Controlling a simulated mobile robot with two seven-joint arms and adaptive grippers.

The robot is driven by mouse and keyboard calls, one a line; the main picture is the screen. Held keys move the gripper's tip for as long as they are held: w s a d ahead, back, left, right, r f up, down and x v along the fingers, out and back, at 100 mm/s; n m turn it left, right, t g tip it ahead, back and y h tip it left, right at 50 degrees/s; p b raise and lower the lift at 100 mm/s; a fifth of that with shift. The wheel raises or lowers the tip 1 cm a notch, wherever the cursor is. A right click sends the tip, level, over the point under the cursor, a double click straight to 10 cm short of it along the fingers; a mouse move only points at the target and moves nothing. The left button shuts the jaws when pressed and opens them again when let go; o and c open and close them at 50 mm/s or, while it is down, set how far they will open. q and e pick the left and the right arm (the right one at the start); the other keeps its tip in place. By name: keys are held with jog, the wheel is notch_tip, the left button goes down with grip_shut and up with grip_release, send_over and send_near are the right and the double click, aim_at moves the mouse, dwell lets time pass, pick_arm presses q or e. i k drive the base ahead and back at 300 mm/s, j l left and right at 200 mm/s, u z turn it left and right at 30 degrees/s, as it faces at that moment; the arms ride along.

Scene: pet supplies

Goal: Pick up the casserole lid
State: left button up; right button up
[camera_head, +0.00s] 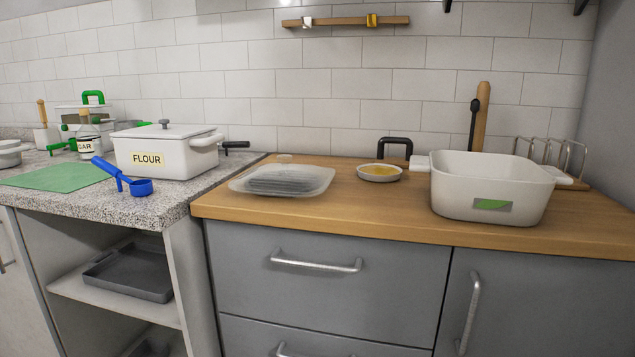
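A white rectangular casserole-like box (168,157) with a FLOUR label and a side handle stands on the speckled grey counter at the left. A white lid (185,131) with a small grey knob on top lies on it and looks closed. A second white rectangular pot (490,200) with light side handles and a green-grey label stands open, without a lid, on the wooden counter at the right. I cannot tell from the picture which lid belongs to the casserole. Neither of my grippers is in view.
A blue scoop (135,186) and a green mat (58,177) lie on the grey counter. On the wooden counter (380,220) are a clear container (282,180), a small dish (379,173), a black handle (395,146) and a wire rack (560,155). A dark tray (128,272) sits on the shelf below.

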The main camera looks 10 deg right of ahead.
aim_at(283, 177)
jog(key=z, duration=1.8)
jog(key=j+z, duration=0.1)
jog(key=j, duration=0.45)
jog(key=k+j+z, duration=0.1)
jog(key=j, duration=0.4)
jog(key=k+j, duration=0.05)
